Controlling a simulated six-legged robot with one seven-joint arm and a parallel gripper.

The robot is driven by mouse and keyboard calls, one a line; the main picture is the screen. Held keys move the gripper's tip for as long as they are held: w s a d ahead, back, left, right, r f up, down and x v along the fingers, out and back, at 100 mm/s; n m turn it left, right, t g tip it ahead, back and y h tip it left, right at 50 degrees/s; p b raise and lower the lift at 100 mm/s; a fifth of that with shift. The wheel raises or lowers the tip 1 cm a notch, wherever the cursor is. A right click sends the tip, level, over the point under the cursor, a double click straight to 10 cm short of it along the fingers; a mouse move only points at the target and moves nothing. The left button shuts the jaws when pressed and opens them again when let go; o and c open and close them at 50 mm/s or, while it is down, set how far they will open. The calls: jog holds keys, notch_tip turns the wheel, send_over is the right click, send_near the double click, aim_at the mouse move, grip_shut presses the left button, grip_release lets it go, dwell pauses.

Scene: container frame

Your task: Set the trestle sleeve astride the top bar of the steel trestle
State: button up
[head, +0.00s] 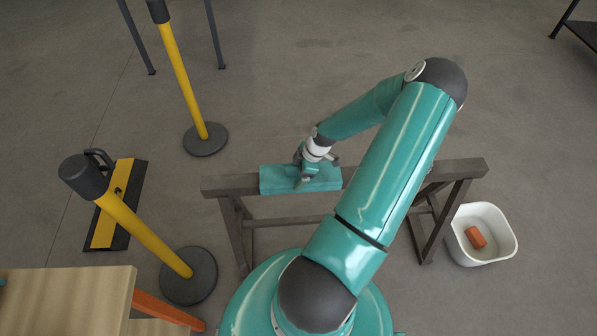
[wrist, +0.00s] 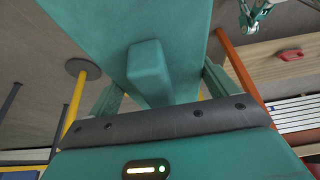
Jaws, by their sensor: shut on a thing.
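The trestle sleeve (head: 273,181) is a teal block-shaped cover. In the head view it lines up with the top bar of the brown steel trestle (head: 455,170), left of the bar's middle. It hides the bar there. I cannot tell whether it rests on the bar or hangs just above it. My gripper (head: 304,173) is over the middle of the sleeve. In the wrist view the sleeve (wrist: 100,20) fills the upper middle, and my gripper (wrist: 160,82) is shut on its raised grip block. The bar under the sleeve is hidden in the wrist view.
A white bin (head: 510,243) with an orange block (head: 475,237) stands right of the trestle. Two yellow posts (head: 182,80) (head: 145,235) and a yellow-black board (head: 105,220) are at left. A wooden table (head: 65,300) is at lower left.

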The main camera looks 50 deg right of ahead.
jog(key=o, duration=0.8)
jog(key=shift+o, duration=0.2)
jog(key=v, duration=1.4)
jog(key=shift+a, duration=0.1)
jog(key=w+a+r+m+g+h, duration=0.2)
jog(key=w+a+r, duration=0.2)
jog(key=a+r, duration=0.55)
jog(key=w+a+r+m+g+h, duration=0.1)
jog(key=w+a+r+m+h, duration=0.2)
jog(key=a+r, duration=0.65)
jog(key=s+a+r+m+t+y, duration=0.1)
jog(key=s+a+r+t, duration=0.1)
jog(key=a+r, duration=0.4)
jog(key=s+a+r+m+t+y, duration=0.1)
jog(key=a+r, duration=0.5)
jog(key=a, duration=0.8)
jog(key=s+m+t, duration=0.1)
jog(key=s+t, duration=0.1)
jog(key=s, duration=0.1)
jog(key=shift+r, duration=0.35)
